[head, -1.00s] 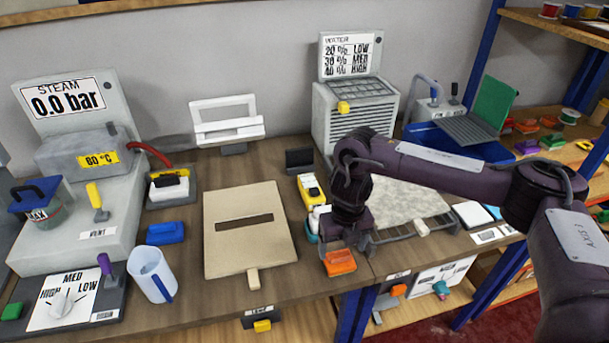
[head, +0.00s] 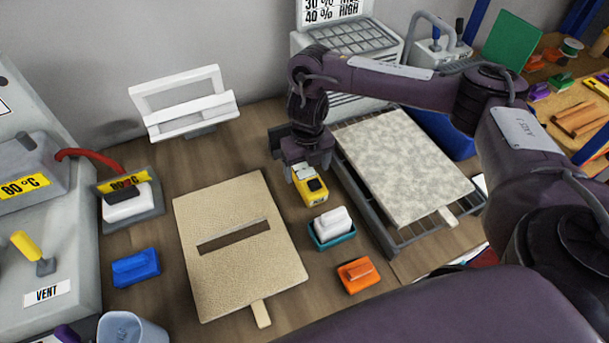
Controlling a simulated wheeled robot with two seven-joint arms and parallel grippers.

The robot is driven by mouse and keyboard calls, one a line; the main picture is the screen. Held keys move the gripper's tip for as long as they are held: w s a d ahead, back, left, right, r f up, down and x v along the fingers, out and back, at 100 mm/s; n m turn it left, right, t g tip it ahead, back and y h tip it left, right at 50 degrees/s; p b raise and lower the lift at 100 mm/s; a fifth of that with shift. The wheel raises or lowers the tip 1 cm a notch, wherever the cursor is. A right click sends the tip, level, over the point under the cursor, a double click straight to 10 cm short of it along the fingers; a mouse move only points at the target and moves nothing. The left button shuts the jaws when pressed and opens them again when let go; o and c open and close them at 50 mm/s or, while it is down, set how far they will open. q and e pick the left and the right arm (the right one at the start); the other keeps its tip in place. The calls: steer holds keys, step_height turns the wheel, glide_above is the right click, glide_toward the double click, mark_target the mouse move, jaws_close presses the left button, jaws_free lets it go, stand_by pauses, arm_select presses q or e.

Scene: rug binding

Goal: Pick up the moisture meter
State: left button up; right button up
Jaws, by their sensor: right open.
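The moisture meter, a small yellow device with a black face (head: 312,192), lies on the wooden bench between the beige board and the wire rack. My right gripper (head: 303,172) is open and points down at the meter's far end. Its fingers partly hide that end, and I cannot tell whether they touch it. My left gripper is not in view.
A teal tray with a white block (head: 332,227) and an orange block (head: 358,275) sit nearer than the meter. The beige slotted board (head: 220,275) is to the left. A wire rack (head: 372,205) carrying a speckled board (head: 400,165) is to the right. A dark stand is behind the gripper.

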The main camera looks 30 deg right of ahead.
mark_target(308, 176)
steer(key=shift+s+f, duration=0.1)
steer(key=shift+f, duration=0.4)
steer(key=f, duration=0.3)
steer(key=f+b, duration=0.1)
steer(key=shift+w+d+f, duration=0.15)
steer(key=shift+w+d, duration=0.05)
steer(key=shift+w, duration=0.1)
steer(key=shift+f, duration=0.2)
steer(key=shift+c, duration=0.5)
steer(key=c, duration=1.1)
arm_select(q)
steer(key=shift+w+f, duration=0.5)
arm_select(e)
steer(key=shift+r, duration=0.15)
